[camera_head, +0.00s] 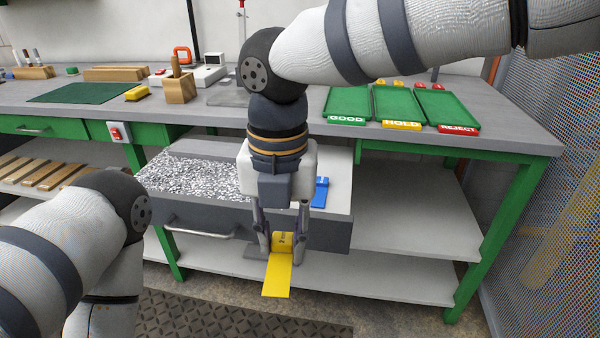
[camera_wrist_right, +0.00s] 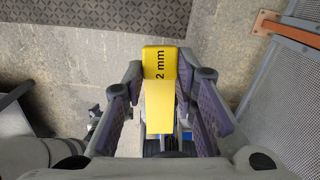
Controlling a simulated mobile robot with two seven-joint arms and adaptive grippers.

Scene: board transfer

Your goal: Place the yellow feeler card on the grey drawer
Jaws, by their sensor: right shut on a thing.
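My right gripper (camera_head: 281,250) is shut on the yellow feeler card (camera_head: 277,276). The card hangs below the fingers, in front of the grey drawer's front (camera_head: 330,234). In the right wrist view the yellow card (camera_wrist_right: 160,90) sits between the fingers and is marked 2 mm. The grey drawer is pulled out under the bench. A black-and-white speckled area fills its left part, and a blue item (camera_head: 320,192) lies at its right. My gripper hides the drawer's middle. My left arm is at lower left, but its gripper is not seen.
The bench top (camera_head: 300,118) carries a green mat (camera_head: 80,92), a yellow block (camera_head: 137,93), a wooden holder (camera_head: 180,88) and green trays marked GOOD (camera_head: 347,103), HOLD (camera_head: 398,105) and REJECT (camera_head: 448,108). A lower shelf (camera_head: 380,278) lies under the drawer. A mesh fence (camera_head: 550,220) stands at right.

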